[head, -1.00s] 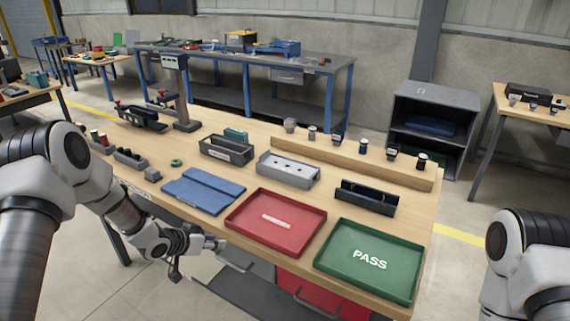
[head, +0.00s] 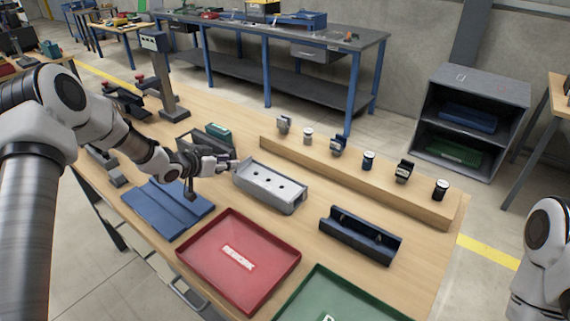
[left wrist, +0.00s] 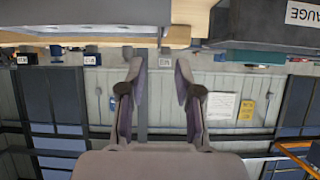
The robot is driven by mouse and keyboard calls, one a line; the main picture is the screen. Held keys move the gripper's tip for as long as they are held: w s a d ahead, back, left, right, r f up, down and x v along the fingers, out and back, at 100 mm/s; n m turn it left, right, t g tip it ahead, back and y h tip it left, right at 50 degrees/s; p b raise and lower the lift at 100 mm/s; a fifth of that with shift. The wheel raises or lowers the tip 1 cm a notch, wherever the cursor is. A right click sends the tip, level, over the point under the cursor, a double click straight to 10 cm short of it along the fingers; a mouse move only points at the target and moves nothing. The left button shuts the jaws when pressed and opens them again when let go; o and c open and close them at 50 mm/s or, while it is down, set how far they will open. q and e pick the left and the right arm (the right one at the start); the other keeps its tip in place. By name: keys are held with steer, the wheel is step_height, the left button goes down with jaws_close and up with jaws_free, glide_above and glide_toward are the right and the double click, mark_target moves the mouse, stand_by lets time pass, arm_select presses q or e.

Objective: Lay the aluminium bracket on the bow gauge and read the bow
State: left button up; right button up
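A light grey metal piece with dark holes in its top (head: 270,187), which looks like the aluminium bracket, lies on the bench. My left gripper (head: 232,162) is just behind its left end, and I cannot tell whether they touch. In the left wrist view the left gripper (left wrist: 158,68) is open, with nothing between its fingers. A dark open box (head: 190,141) stands left of it. A dark body at the top right of the left wrist view carries the label "GAUGE" (left wrist: 303,14). My right gripper is out of view.
A red tray (head: 245,258) and a green tray (head: 330,300) lie in front. A wooden rail (head: 350,172) behind holds several small items. A column instrument (head: 160,80) stands back left.

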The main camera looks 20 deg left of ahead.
mark_target(244, 160)
arm_select(q)
steer(key=shift+r+x, duration=0.2)
steer(key=shift+x, duration=0.9)
steer(key=shift+p+x, duration=1)
steer(key=shift+x, duration=0.1)
steer(key=x, duration=0.3)
steer(key=shift+w+d+f, duration=0.2)
steer(key=shift+w, duration=0.1)
steer(key=shift+s+r, duration=0.1)
steer(key=shift+s, duration=0.05)
steer(key=shift+s+a+r, duration=0.15)
steer(key=shift+s, duration=0.1)
jaws_close()
steer(key=shift+w, duration=0.1)
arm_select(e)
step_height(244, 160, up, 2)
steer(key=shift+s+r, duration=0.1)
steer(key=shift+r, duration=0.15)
